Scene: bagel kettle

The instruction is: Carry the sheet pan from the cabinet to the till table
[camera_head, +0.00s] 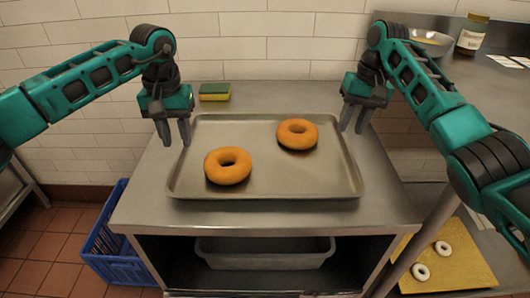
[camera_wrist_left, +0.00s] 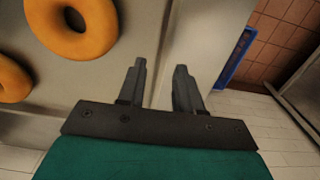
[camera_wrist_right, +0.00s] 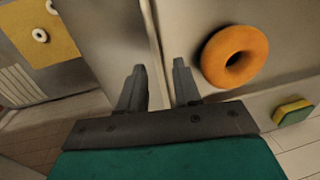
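The grey sheet pan (camera_head: 290,182) lies flat on top of the steel cabinet (camera_head: 135,205). Two orange-brown bagels, one left of the middle (camera_head: 228,166) and one further back (camera_head: 297,134), lie in it. My left gripper (camera_head: 175,133) is open at the pan's left rim. In the left wrist view the rim (camera_wrist_left: 166,60) runs between its fingers. My right gripper (camera_head: 354,118) is open at the right rim. In the right wrist view the rim (camera_wrist_right: 153,35) lines up between its fingers. I cannot tell how deep the fingers reach. Which surface is the till table is unclear.
A yellow-green sponge (camera_head: 214,92) lies behind the pan. A blue crate (camera_head: 112,250) stands on the floor at left. A shallow tub (camera_head: 265,256) sits on the cabinet's lower shelf. At right are a bowl (camera_head: 432,42), a jar (camera_head: 472,34) and a yellow board (camera_head: 462,268) with white rings.

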